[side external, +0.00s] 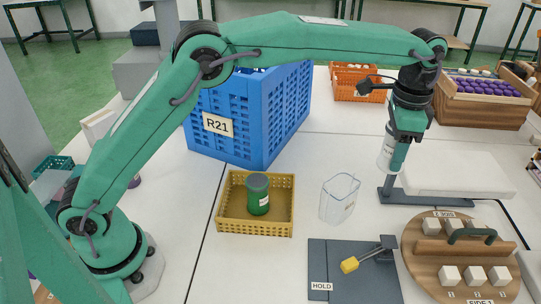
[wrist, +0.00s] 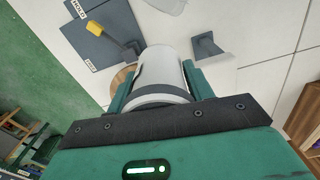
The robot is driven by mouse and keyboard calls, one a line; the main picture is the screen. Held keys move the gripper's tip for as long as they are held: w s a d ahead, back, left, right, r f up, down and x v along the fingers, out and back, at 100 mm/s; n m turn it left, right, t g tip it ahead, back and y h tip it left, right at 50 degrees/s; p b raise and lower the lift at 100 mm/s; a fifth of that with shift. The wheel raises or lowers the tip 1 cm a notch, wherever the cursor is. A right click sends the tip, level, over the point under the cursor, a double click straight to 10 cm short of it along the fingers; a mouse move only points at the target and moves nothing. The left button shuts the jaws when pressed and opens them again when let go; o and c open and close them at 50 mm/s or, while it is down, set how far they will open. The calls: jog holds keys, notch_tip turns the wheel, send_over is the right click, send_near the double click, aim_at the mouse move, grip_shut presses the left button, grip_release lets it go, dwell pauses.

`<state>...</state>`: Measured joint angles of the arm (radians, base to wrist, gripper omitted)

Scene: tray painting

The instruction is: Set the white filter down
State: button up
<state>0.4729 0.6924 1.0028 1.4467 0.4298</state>
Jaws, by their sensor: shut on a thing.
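The white filter (side external: 386,152) is a pale cylinder held in my gripper (side external: 399,150), above the table and tilted slightly. In the wrist view the filter (wrist: 163,72) sits between the two green fingers of my gripper (wrist: 162,85), which are shut on it. The filter hangs above the dark stand (side external: 388,192) beside the white slab, apart from the table. The far end of the filter points away from the wrist camera, and the fingers hide part of its sides.
A dark HOLD plate (side external: 325,262) with a yellow-tipped lever (side external: 350,265) lies at front. A round wooden board (side external: 415,262) with white cubes is to its right. A clear jug (side external: 338,200), yellow tray (side external: 227,205) with a green jar (side external: 257,195), and blue crate (side external: 285,110) stand left.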

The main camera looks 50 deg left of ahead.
jog(key=s+d+f+m, duration=0.15)
jog(key=s+m, duration=0.25)
jog(key=s, duration=1)
jog(key=s+d+m, duration=0.3)
jog(key=s, duration=1.2)
jog(key=s+a+f+m, duration=0.2)
jog(key=s+a+f, duration=0.2)
jog(key=s+f, duration=0.3)
jog(key=shift+s+f+m, duration=0.2)
jog(key=shift+s+m, duration=0.2)
jog(key=shift+s, duration=0.15)
jog(key=shift+w, duration=0.1)
jog(key=w+a+f, duration=0.1)
jog(key=w+f, duration=0.1)
jog(key=w, duration=0.1)
jog(key=w+a+f, duration=0.1)
jog(key=w+f, duration=0.1)
jog(key=w, duration=0.2)
jog(key=w+a+f, duration=0.1)
jog(key=w+f, duration=0.2)
jog(key=w, duration=0.1)
jog(key=shift+f, duration=2)
jog(key=shift+f, duration=0.1)
